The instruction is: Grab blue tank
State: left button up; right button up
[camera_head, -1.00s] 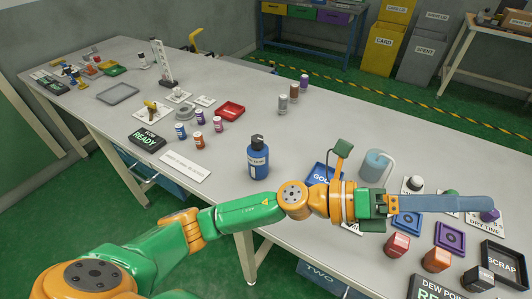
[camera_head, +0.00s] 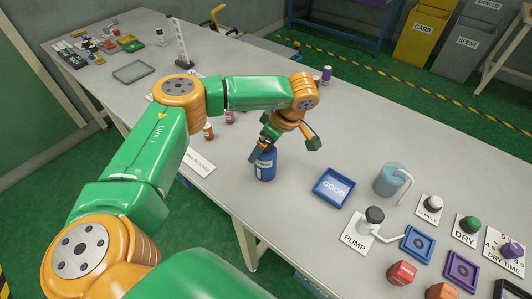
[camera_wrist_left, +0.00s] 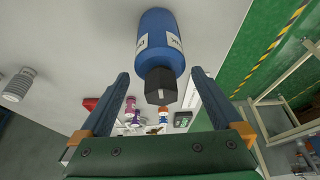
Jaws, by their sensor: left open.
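The blue tank (camera_head: 265,168) stands upright on the table near its front edge, with a pale label. My left gripper (camera_head: 264,149) is right at its top and hides its cap in the head view. In the left wrist view the blue tank (camera_wrist_left: 155,35) shows its dark cap towards me. There my left gripper (camera_wrist_left: 160,78) is open, with its two blue fingers apart and the cap appearing between them. No contact of a finger with the tank can be made out. My right gripper is not in view.
A blue GOOD tray (camera_head: 334,188) lies to the right of the tank. A PUMP card (camera_head: 355,238), a light blue cylinder (camera_head: 390,180) and coloured blocks stand further right. Bare table lies between tank and tray.

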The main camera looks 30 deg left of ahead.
pick_arm(q)
jog(key=shift+s, duration=0.1)
jog(key=shift+c, duration=0.2)
jog(key=shift+d+r, duration=0.1)
jog(key=c, duration=0.4)
grip_shut()
